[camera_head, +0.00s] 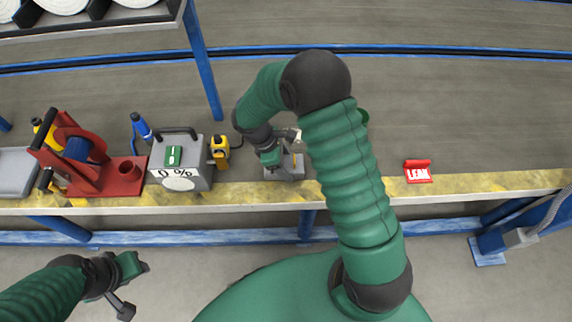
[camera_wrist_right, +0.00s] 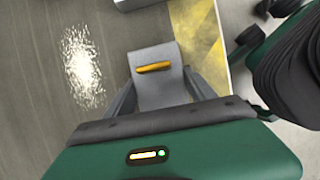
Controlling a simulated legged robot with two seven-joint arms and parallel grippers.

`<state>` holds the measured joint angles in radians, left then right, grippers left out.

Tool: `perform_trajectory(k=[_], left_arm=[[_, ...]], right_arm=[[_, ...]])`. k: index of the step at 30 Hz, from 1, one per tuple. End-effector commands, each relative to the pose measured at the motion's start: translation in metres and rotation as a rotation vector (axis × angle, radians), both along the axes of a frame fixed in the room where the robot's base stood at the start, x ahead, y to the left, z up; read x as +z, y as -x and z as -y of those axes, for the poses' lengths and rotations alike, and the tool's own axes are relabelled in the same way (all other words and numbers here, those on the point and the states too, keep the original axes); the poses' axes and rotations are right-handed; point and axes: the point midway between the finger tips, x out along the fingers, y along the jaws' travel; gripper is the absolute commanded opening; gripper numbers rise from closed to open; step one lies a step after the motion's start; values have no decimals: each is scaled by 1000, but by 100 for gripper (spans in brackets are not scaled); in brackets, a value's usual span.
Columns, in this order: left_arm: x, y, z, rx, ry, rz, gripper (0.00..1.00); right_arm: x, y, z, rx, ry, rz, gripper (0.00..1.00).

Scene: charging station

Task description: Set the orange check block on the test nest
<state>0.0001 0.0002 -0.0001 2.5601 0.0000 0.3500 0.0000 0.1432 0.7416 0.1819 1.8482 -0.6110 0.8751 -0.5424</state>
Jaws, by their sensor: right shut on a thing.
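My right gripper (camera_head: 287,155) is low over a grey piece at the bench's front edge, partly hidden by its own arm. In the right wrist view its two grey fingers (camera_wrist_right: 160,85) flank a grey piece (camera_wrist_right: 160,95), which I take for the test nest; it also shows in the head view (camera_head: 285,172). An orange bar (camera_wrist_right: 153,67), which I take for the check block, lies across the grey piece between the fingers. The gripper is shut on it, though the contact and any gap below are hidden. My left gripper (camera_head: 134,284) is open and empty, in front of the bench.
Left of the right gripper stand a yellow device (camera_head: 220,152), a grey box with a percent dial (camera_head: 181,179) and a red fixture (camera_head: 120,178). A red LEAK sign (camera_head: 418,172) stands to the right. The bench between my right arm and the sign is clear.

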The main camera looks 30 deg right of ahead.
Motion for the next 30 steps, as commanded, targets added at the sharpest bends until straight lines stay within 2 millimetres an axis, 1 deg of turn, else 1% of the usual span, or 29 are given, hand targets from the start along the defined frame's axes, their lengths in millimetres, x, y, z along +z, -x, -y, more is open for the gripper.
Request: perform_trajectory(k=[3, 4, 8, 16, 19, 23, 27, 30], left_arm=[[0, 0, 0, 0, 0, 0, 36], [0, 0, 0, 0, 0, 0, 36], [0, 0, 0, 0, 0, 0, 36], [0, 0, 0, 0, 0, 0, 36], [4, 0, 0, 0, 0, 0, 36], [18, 0, 0, 0, 0, 0, 36], [34, 0, 0, 0, 0, 0, 36], [43, 0, 0, 0, 0, 0, 36]], right_arm=[[-2, 0, 0, 0, 0, -1, 10], [-1, 0, 0, 0, 0, -1, 67], [-1, 0, 0, 0, 0, -1, 84], [-1, 0, 0, -1, 1, -1, 85], [6, -1, -1, 0, 1, 0, 85], [31, -6, -9, 0, 0, 2, 85], [67, -13, -21, 0, 1, 3, 85], [89, -18, -30, 0, 0, 2, 85]])
